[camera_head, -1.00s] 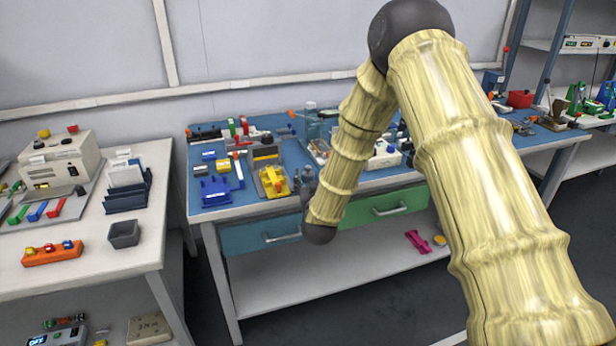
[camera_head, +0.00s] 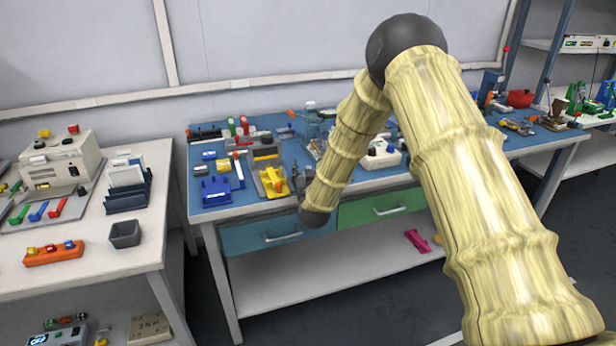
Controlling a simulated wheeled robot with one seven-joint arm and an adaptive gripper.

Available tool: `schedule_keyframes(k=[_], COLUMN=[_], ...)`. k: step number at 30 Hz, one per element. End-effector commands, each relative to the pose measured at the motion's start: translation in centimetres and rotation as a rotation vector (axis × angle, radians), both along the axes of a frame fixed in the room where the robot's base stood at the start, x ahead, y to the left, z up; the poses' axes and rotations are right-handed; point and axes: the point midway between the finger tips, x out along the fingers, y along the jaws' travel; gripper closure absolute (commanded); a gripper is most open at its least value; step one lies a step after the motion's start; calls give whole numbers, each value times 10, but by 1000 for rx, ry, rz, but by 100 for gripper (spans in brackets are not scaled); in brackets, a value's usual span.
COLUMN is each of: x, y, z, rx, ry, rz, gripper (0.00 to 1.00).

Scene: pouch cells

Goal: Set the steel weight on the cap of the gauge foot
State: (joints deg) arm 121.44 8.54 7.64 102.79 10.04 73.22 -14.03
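My arm crosses the right half of the view and bends down over the front edge of the blue-topped bench. A dark grey part that looks like my gripper (camera_head: 304,180) shows beside the arm's lower end, near the bench's front edge. Its fingers are too small and partly hidden, so I cannot tell whether it is open or holds anything. To its left, a yellow fixture (camera_head: 274,182) stands on a grey plate; I cannot tell whether it is the gauge with the foot. I cannot make out the steel weight.
The blue bench top (camera_head: 240,207) holds a blue fixture (camera_head: 216,190), a white box with a dark knob (camera_head: 381,155) and several small parts. A white table (camera_head: 85,275) stands left, with a grey bin (camera_head: 125,234) and an orange block (camera_head: 53,254).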

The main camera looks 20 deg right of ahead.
Motion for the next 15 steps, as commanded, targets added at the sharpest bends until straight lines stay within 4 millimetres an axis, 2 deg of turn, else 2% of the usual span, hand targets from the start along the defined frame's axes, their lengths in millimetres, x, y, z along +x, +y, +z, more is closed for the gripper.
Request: schedule_keyframes(k=[1, 8, 15], x=[0, 0, 0], y=[0, 0, 0], z=[0, 0, 2], rx=[0, 0, 0], ry=[0, 0, -2], rz=[0, 0, 0], gripper=[58, 99, 99])
